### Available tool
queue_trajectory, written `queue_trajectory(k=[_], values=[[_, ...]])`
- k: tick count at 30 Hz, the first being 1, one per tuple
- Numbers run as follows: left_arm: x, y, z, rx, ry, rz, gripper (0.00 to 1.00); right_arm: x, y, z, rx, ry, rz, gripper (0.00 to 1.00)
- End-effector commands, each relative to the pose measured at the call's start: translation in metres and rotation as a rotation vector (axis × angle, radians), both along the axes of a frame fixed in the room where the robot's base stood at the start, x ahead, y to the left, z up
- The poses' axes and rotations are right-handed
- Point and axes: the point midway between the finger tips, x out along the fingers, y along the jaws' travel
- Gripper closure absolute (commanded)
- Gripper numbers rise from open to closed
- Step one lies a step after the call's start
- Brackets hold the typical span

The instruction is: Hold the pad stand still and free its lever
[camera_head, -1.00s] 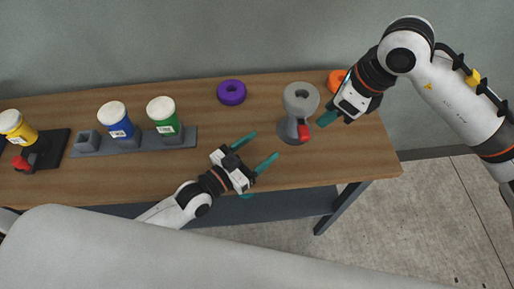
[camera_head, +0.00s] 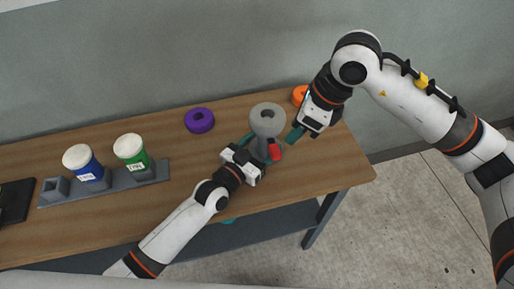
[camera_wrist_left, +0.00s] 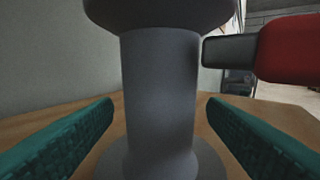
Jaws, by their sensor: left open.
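The grey pad stand (camera_head: 267,121) stands upright near the table's right end, with a round grey pad on top. Its red-tipped lever (camera_head: 275,151) sticks out on the near right side; in the left wrist view the red grip (camera_wrist_left: 292,48) is at the upper right. My left gripper (camera_head: 257,153) is open, with a teal finger on either side of the stand's column (camera_wrist_left: 160,90); gaps show between column and fingers. My right gripper (camera_head: 293,135) is just right of the stand, close to the lever. Its fingers overlap in view, so its opening is unclear.
A purple ring (camera_head: 199,120) lies left of the stand, and an orange ring (camera_head: 299,94) lies behind my right gripper. A grey rack (camera_head: 152,173) holds a blue jar (camera_head: 84,164) and a green jar (camera_head: 131,154). The wooden table (camera_head: 325,170) is clear at its right front.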

Motion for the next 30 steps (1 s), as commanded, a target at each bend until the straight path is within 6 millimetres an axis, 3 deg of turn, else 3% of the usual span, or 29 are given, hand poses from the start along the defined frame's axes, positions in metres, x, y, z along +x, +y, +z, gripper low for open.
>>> queue_trajectory(k=[5, 17, 23, 30], values=[[0.000, 0.000, 0.000, 0.000, 0.000, 0.000, 0.33, 0.000, 0.000, 0.000, 0.000, 0.000, 0.000, 0.64], [0.000, 0.000, 0.000, 0.000, 0.000, 0.000, 0.95, 0.000, 0.000, 0.000, 0.000, 0.000, 0.000, 0.65], [0.000, 0.000, 0.000, 0.000, 0.000, 0.000, 0.95, 0.008, -0.003, -0.004, -0.002, 0.009, 0.045, 0.98], [0.000, 0.000, 0.000, 0.000, 0.000, 0.000, 0.95, 0.043, -0.023, -0.022, 0.022, 0.033, 0.281, 1.00]])
